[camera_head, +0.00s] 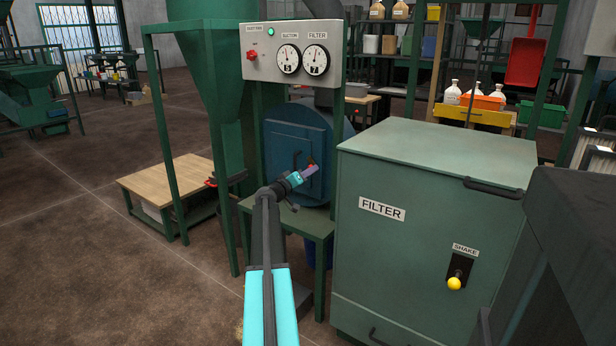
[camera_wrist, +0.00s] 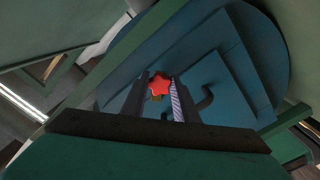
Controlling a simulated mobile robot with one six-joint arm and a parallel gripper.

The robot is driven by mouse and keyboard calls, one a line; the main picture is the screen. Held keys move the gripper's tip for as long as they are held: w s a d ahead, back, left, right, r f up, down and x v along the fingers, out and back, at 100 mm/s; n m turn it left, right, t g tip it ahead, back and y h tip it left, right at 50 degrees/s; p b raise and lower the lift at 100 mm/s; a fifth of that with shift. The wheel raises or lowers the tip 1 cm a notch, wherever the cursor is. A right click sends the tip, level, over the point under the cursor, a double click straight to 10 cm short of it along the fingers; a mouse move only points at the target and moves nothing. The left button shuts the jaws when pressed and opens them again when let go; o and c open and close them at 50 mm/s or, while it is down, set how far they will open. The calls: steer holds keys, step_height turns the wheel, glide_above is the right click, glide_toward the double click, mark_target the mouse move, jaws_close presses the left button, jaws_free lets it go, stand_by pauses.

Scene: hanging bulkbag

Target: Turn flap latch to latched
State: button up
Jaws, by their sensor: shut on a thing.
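The flap latch is a small red star-shaped knob (camera_wrist: 159,84) on the blue flap housing. In the wrist view it sits between the two fingers of my gripper (camera_wrist: 160,92), and my gripper is shut on it. In the head view my gripper (camera_head: 303,173) reaches the front of the blue flap (camera_head: 312,140), and only a bit of red shows at its tip. A dark curved handle (camera_wrist: 205,98) is to the right of the knob in the wrist view. The latch's turned position cannot be told.
A grey panel (camera_head: 262,88) with gauges and a red knob hangs above the flap. The green filter cabinet (camera_head: 420,240) with a yellow-tipped shake lever (camera_head: 454,283) stands close on the right. A green stand (camera_head: 290,219) is below the flap. The floor at left is open.

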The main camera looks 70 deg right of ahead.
steer(key=shift+r+n+p, duration=0.2)
steer(key=shift+n+p, duration=0.45)
steer(key=shift+n, duration=1.8)
steer(key=shift+r+n+p, duration=0.15)
steer(key=shift+n+p, duration=0.45)
steer(key=shift+n, duration=1.85)
steer(key=o, duration=1.1)
steer(key=shift+f, duration=0.1)
steer(key=p+v, duration=0.1)
steer(key=v, duration=1.2)
steer(key=shift+w+a, duration=0.1)
steer(key=shift+a, duration=0.25)
